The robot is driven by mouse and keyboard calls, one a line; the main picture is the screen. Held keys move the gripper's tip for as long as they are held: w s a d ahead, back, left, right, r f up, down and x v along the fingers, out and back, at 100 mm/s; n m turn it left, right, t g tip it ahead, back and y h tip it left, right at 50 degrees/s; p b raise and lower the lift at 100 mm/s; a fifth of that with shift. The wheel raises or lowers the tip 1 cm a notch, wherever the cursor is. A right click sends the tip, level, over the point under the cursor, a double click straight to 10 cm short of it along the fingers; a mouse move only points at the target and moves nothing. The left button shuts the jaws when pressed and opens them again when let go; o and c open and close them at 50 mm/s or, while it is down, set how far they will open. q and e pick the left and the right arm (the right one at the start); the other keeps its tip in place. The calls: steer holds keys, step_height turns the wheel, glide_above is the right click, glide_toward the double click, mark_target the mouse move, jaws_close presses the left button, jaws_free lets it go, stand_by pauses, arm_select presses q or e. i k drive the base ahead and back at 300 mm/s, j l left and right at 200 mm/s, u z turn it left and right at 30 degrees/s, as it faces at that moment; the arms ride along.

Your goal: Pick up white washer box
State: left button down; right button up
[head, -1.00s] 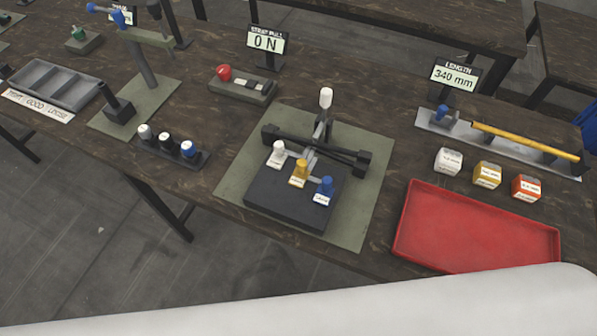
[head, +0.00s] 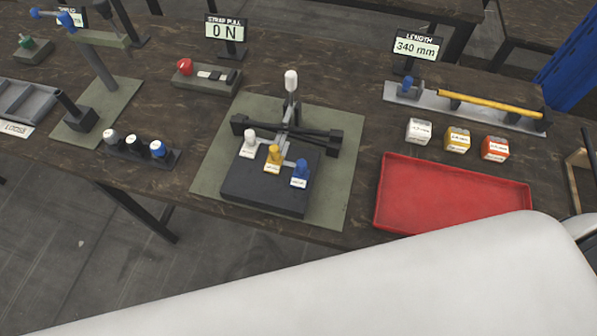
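The white washer box (head: 419,131) is a small white cube with a label on its front. It stands on the dark table, just behind the red tray (head: 452,194), and is the leftmost of three boxes in a row. A yellow box (head: 457,139) and an orange-red box (head: 495,148) stand to its right. Nothing covers it. A large white arm part of mine crosses the bottom of the view. Neither gripper shows.
A rail with a yellow rod (head: 490,108) and a 340 mm sign (head: 417,46) stand behind the boxes. A press on a green mat (head: 345,190) is to the left. A blue panel (head: 572,70) and a wooden-edged frame (head: 577,160) are at the right.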

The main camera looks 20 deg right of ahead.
mark_target(418, 132)
steer(key=z, duration=1.7)
